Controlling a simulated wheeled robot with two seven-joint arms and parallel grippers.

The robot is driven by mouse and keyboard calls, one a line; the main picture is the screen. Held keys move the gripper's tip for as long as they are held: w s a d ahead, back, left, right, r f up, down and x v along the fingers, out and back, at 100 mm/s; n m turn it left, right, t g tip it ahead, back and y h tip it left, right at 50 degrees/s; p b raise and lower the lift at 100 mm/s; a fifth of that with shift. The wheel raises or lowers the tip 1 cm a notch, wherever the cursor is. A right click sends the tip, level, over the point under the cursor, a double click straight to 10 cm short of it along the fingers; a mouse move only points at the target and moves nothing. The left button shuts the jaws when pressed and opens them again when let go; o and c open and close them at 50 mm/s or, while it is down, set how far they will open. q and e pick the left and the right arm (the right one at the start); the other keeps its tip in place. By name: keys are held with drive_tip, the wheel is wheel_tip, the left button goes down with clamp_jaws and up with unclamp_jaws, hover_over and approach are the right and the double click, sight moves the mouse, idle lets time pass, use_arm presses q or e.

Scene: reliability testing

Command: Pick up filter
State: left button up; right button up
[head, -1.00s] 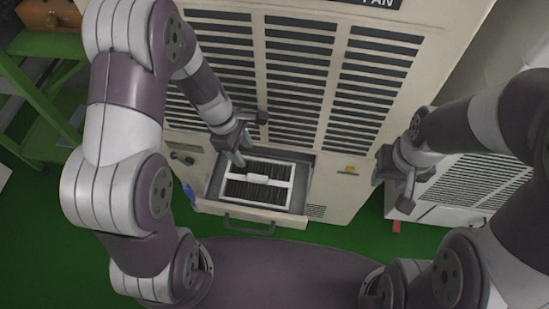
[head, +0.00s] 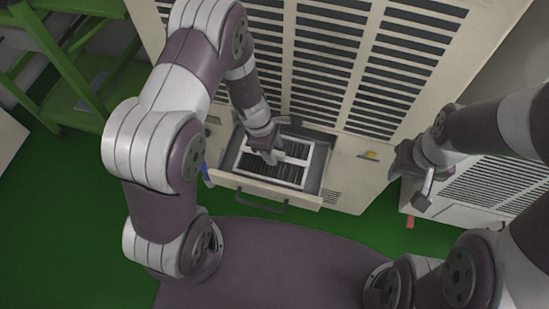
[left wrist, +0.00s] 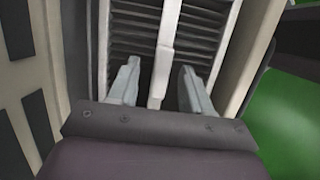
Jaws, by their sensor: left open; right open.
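The filter (head: 291,172) is a white frame with dark pleats and a white crossbar. It lies in the open drawer (head: 265,196) at the foot of the large beige cabinet. My left gripper (head: 270,157) is over the filter's left-middle part and hides some of it. In the left wrist view my left fingers (left wrist: 160,85) are apart, one on each side of the filter's white crossbar (left wrist: 168,50). I cannot tell whether they touch it. My right gripper (head: 415,182) is open and empty, off to the right in front of the cabinet.
The cabinet (head: 345,165) has vent slats above the drawer. A drawer handle (head: 262,205) sticks out at the front. A smaller white vented unit (head: 480,190) stands to the right. A green shelf frame (head: 75,75) stands at the left. The green floor (head: 60,220) is clear.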

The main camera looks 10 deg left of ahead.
use_arm(q)
clamp_jaws()
drive_tip(key=shift+r, duration=0.1)
